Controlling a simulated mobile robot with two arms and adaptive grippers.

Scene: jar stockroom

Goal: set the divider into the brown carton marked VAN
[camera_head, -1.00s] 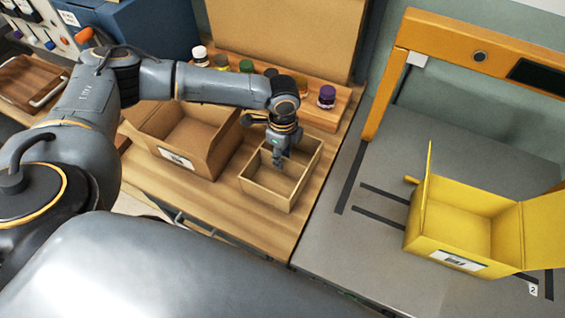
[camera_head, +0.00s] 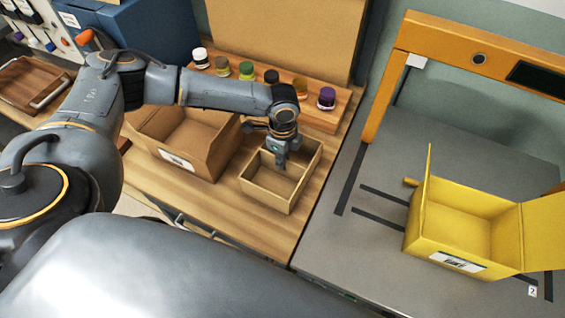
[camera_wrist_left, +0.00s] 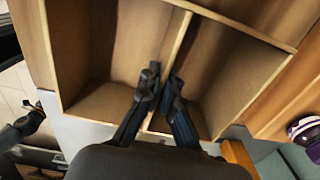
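The brown carton (camera_head: 186,148) stands open on the wooden worktop, with a white label on its front. The label is too small to read. To its right is a smaller open box (camera_head: 262,195). My left gripper (camera_head: 281,164) reaches down into this smaller box. In the left wrist view, a thin upright divider (camera_wrist_left: 179,38) splits the box (camera_wrist_left: 240,32) in two. The gripper fingers (camera_wrist_left: 162,82) lie close on both sides of the divider and look shut on it. The fingers hide part of the divider. My right gripper is not in view.
A wooden rack (camera_head: 325,117) with several jars stands behind the boxes. A yellow carton (camera_head: 462,262) stands open on the grey table at right, below an orange frame (camera_head: 400,60). A wooden tray (camera_head: 30,84) lies at far left.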

